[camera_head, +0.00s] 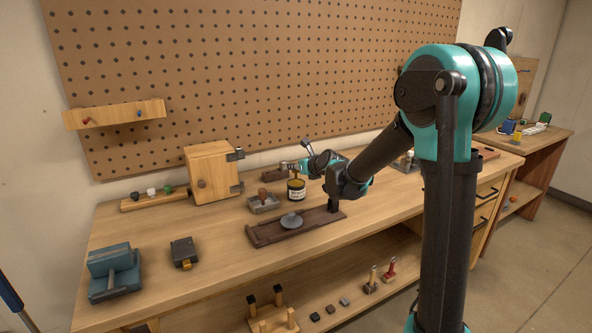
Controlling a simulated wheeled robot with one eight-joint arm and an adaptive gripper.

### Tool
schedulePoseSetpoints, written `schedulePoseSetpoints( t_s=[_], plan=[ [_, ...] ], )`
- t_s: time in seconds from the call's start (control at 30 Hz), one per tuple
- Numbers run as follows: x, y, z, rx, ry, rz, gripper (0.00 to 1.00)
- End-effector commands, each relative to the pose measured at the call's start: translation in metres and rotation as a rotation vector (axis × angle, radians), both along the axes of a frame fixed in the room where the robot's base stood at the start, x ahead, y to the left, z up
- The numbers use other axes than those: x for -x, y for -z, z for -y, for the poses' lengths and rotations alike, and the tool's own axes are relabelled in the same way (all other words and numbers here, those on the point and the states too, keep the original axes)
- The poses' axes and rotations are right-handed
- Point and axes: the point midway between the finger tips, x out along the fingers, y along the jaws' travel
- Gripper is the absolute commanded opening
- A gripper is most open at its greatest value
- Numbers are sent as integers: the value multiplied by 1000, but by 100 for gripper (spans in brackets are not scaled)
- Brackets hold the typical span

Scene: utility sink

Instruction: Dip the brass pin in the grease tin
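A small dark tin with a yellowish label (296,190) stands upright on the workbench, near the middle; I take it for the grease tin. I cannot make out the brass pin; any pin at the fingertips is too small to tell.
A wooden box (213,172) stands left of the tin. A grey tray with a brown-knobbed piece (263,202) sits beside the tin. A dark wooden rail (322,218) with a grey disc (291,221) lies in front. A blue vise-like block (114,272) is at the bench's left.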

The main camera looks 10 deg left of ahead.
Motion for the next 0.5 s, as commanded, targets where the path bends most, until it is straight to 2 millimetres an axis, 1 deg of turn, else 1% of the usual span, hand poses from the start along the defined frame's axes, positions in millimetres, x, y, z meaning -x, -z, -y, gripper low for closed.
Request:
schedulePoseSetpoints(
  t_s=[0.5],
  plan=[
    [0, -39, 0, 0, 1, 1, 0]
  ],
)
